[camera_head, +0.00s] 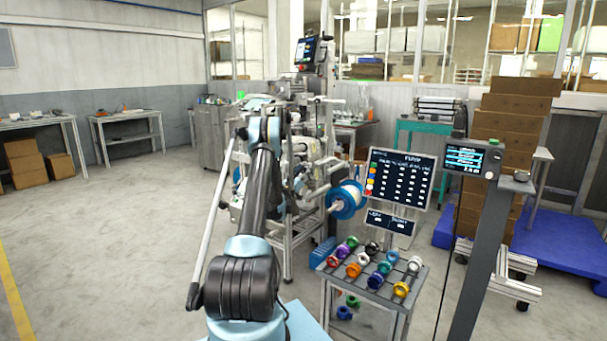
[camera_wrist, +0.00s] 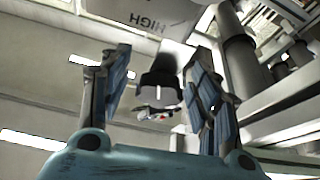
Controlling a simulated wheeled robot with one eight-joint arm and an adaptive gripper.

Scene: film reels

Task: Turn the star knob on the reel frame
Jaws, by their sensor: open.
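The reel frame (camera_head: 300,165) is a tall machine of pale metal bars and rollers, standing ahead of my arm. A blue-rimmed reel with a white middle (camera_head: 347,199) is on its right side. My arm covers part of the frame, and I cannot pick out the star knob or my gripper in the head view. In the wrist view my gripper (camera_wrist: 160,58) has its two blue-grey fingers wide apart. A dark rounded part (camera_wrist: 160,80) with a pale mark shows between them, with no visible grip on it. I cannot tell whether it is the star knob.
A cart (camera_head: 372,280) with several coloured reels stands right of the frame, below a dark screen (camera_head: 400,177). A grey post with a small display (camera_head: 472,159) stands farther right. Stacked cardboard boxes (camera_head: 500,130) are behind it. The floor (camera_head: 110,240) at left is clear.

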